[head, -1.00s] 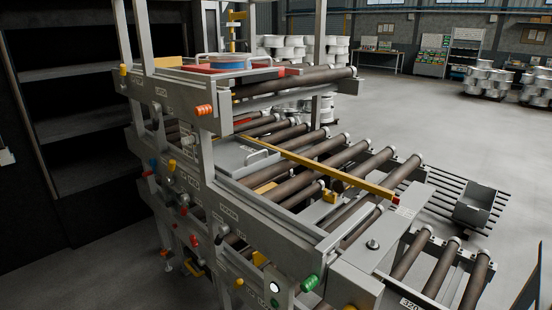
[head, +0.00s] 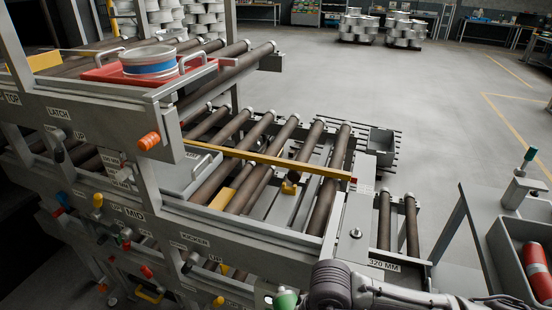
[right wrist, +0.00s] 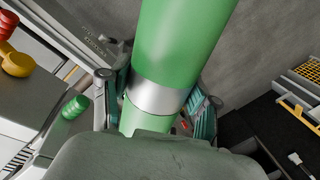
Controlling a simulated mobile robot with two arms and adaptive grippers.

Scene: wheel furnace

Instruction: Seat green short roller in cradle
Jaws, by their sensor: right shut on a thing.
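A thick green roller (right wrist: 180,40) with a silver band fills the middle of the right wrist view. My right gripper (right wrist: 158,100) is shut around it at the band, one finger on each side. The roller's upper end runs out of the picture, and its lower end is hidden behind my wrist. In the head view my right arm crosses the bottom edge; its gripper and the roller cannot be made out there. I cannot tell which part of the rig is the cradle. My left gripper is in neither current view.
A multi-level conveyor (head: 270,150) with brown rollers and a yellow bar (head: 250,157) fills the left and middle. A red tray (head: 105,72) holds a wheel on top. A green knob (head: 285,299) sits near my arm. A bin (head: 500,250) with a red cylinder stands right.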

